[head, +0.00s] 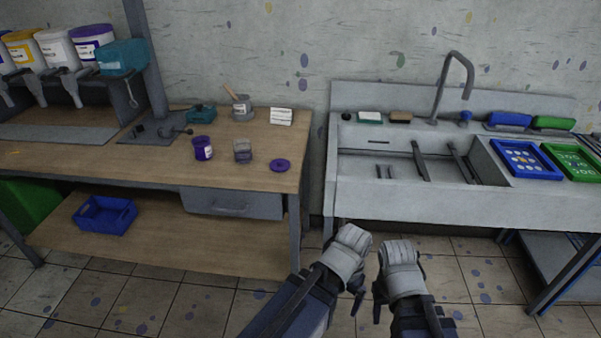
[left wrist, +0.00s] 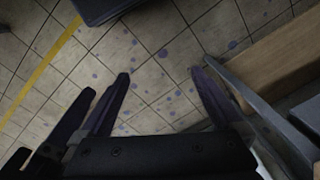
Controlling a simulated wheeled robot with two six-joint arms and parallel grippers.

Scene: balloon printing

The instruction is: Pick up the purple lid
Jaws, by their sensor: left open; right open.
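The purple lid (head: 280,165) lies flat on the wooden table (head: 240,176), near its right front corner. A purple jar (head: 203,149) with a pale label stands to its left on the same table. My left gripper (head: 350,256) is in front of the table's right end, to the right of the lid and apart from it. In the left wrist view its fingers (left wrist: 160,88) are spread with only floor between them. My right gripper (head: 399,270) is beside it on the right, open, in front of the sink. Its fingertips are hard to make out.
A small grey-topped jar (head: 242,151) stands between purple jar and lid. A mortar (head: 241,107) and white label cards (head: 281,116) are behind. A sink (head: 400,155) stands right of the table. A blue crate (head: 104,215) is on the lower shelf. The tabletop around the lid is clear.

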